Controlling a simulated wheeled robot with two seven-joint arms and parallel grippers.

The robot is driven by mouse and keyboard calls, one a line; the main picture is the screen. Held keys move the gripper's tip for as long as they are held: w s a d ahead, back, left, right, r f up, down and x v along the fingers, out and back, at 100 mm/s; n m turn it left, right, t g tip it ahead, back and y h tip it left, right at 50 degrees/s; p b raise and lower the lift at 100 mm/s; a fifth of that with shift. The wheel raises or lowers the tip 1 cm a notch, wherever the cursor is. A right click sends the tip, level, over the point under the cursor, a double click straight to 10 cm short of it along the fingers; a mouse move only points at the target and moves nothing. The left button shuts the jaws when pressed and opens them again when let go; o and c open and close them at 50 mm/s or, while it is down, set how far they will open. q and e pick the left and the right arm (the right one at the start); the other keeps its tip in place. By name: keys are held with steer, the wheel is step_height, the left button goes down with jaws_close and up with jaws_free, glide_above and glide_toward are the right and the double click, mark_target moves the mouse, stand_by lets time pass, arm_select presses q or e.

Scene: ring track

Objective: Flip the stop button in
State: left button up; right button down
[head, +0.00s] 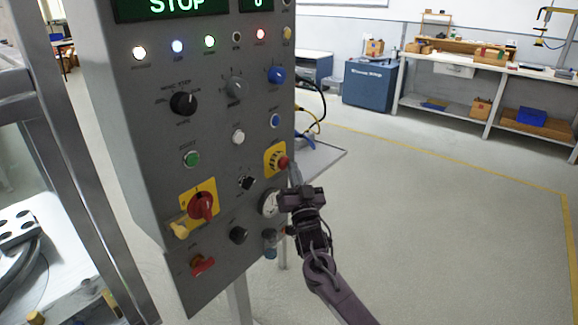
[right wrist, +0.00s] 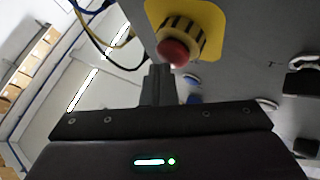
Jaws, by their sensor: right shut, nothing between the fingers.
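The stop button is a red mushroom head (head: 283,162) on a yellow plate at the right edge of the grey control panel (head: 140,120). In the right wrist view the red button (right wrist: 173,52) stands out from a yellow and black collar. My right gripper (head: 294,174) is shut and empty, with its fingertips right beside the button. In the right wrist view the shut fingers (right wrist: 158,82) are just below and left of the button; I cannot tell whether they touch it. My left gripper is not in view.
A red rotary switch (head: 202,206) on a yellow plate, a green button (head: 191,159) and several knobs share the panel. A metal frame stands on the left. Cables hang behind the panel's right edge. The floor on the right is clear, with workbenches (head: 480,65) at the back.

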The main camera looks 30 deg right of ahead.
steer(key=shift+s, duration=0.1)
steer(key=shift+s+d+p, duration=0.3)
steer(key=shift+s+p, duration=0.2)
steer(key=shift+s, duration=0.25)
steer(key=s, duration=0.1)
steer(key=s+d+p, duration=0.1)
steer(key=s, duration=0.1)
steer(key=s+d+p, duration=0.1)
steer(key=shift+s, duration=0.3)
stand_by(0.4)
